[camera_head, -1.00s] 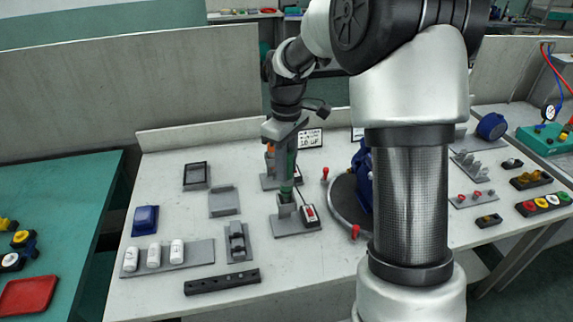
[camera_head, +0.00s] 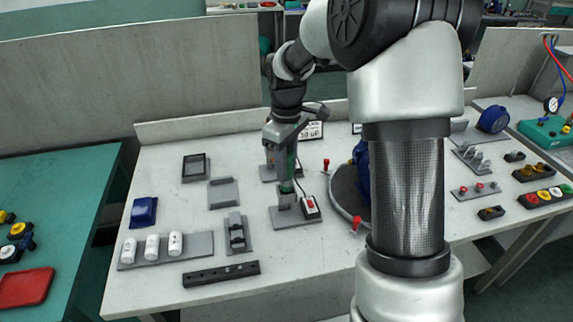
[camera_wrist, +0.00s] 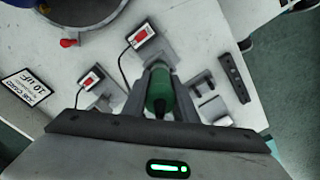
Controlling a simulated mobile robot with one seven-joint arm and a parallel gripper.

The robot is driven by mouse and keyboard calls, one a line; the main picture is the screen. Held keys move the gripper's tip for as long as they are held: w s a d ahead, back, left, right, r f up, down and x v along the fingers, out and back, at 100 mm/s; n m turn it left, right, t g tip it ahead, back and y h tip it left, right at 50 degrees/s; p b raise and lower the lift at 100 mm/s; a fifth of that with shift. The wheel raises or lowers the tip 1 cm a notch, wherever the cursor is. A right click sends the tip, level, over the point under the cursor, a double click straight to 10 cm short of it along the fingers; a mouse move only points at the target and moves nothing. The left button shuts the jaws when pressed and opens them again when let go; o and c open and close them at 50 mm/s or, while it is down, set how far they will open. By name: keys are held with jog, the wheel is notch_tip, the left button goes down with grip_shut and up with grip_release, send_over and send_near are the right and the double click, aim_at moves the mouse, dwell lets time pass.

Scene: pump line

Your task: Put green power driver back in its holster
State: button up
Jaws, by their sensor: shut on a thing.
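The green power driver (camera_head: 292,162) is upright in my gripper (camera_head: 286,178), with my grey fingers partly covering it. In the wrist view the green driver (camera_wrist: 160,92) is between my two fingers, which are shut on it. The grey holster (camera_head: 284,200) stands on a flat grey base (camera_head: 285,219) directly below the driver. The driver's lower end is at the holster's top; I cannot tell how deep it sits inside. In the wrist view the holster (camera_wrist: 158,57) is partly hidden behind the driver and fingers.
A box with a red switch (camera_head: 311,206) and cable stands right of the holster. A second holster (camera_head: 268,174) is behind. A round turntable (camera_head: 343,195) with a blue part is to the right. A grey bracket (camera_head: 236,233) and a black bar (camera_head: 221,273) are nearby.

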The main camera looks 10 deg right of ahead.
jog(key=shift+f+b, duration=0.5)
jog(key=shift+f, duration=0.55)
jog(key=o, duration=1.2)
jog(key=shift+r, duration=0.15)
jog(key=shift+r+p, duration=2.55)
jog(key=shift+r, duration=0.35)
jog(key=shift+r, duration=0.1)
